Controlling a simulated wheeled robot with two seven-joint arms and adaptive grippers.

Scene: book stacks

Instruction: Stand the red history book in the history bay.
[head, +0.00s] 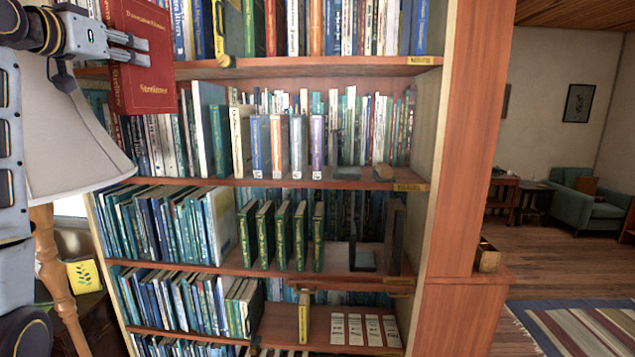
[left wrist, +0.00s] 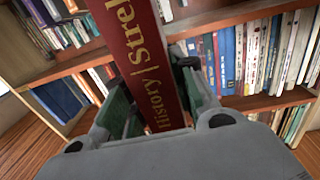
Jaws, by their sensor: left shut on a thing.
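The red history book (head: 146,85) is in the upper left of the head view, upright, with gold lettering on its cover. My left gripper (head: 128,50) is shut on it and holds it in front of the shelves. In the left wrist view the book's red spine (left wrist: 150,70) reads "History" and stands between the two fingers. My right gripper is not in view.
The bookcase's second shelf (head: 225,183) holds several labelled books, with a grey bookend (head: 346,173) to their right. The third shelf holds several green books (head: 283,235) and a dark bookend (head: 362,257). A white lampshade (head: 75,130) stands close to my left arm.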

